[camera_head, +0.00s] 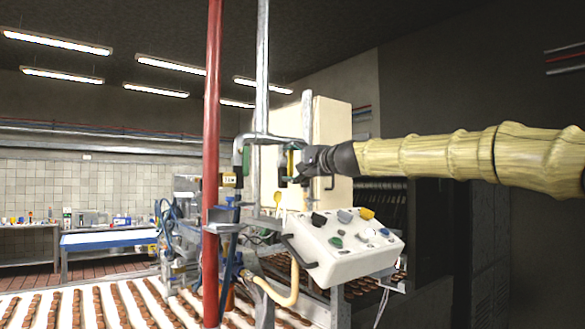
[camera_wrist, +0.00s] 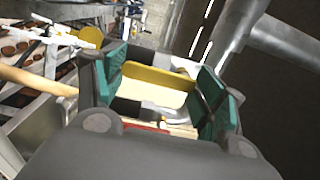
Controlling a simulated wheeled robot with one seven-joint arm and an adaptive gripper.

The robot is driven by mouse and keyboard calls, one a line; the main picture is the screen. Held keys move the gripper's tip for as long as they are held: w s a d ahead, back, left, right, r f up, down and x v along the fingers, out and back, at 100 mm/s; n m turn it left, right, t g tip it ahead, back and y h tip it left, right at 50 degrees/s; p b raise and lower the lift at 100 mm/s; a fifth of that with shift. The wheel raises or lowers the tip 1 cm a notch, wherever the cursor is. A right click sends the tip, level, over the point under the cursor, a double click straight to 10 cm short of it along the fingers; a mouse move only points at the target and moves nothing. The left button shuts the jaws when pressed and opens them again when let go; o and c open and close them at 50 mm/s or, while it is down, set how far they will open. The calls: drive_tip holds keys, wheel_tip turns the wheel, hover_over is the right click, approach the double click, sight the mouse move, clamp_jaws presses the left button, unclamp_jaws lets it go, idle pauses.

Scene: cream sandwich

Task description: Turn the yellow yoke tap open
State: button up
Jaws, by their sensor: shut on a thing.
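The yellow yoke tap (camera_wrist: 160,80) shows in the wrist view as a flat yellow bar lying across the space between my gripper's green-padded fingers. In the head view it is a thin upright yellow strip (camera_head: 290,162) at the metal pipework. My gripper (camera_wrist: 162,92) is shut on the tap, with one finger on each side of it. In the head view my gripper (camera_head: 287,163) reaches in from the right, and its dark fingers partly cover the tap. The exact contact of the pads is hard to make out.
A white control box (camera_head: 340,252) with several coloured knobs stands below my gripper. A red vertical pipe (camera_head: 212,130) and a grey vertical pipe (camera_head: 262,70) stand to the left. A cream cabinet (camera_head: 330,125) is behind. Rows of brown sandwiches (camera_head: 95,308) lie on the conveyor.

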drive_tip(key=shift+f, duration=0.25)
idle(0.3)
drive_tip(key=o, duration=1)
drive_tip(key=shift+w, duration=0.15)
drive_tip(key=shift+o, duration=0.2)
drive_tip(key=shift+r, duration=0.1)
drive_tip(key=shift+r, duration=0.1)
drive_tip(key=shift+s+d, duration=0.15)
drive_tip(key=shift+s, duration=0.05)
drive_tip(key=v, duration=1.1)
drive_tip(key=shift+s+d, duration=0.25)
drive_tip(key=shift+s, duration=0.05)
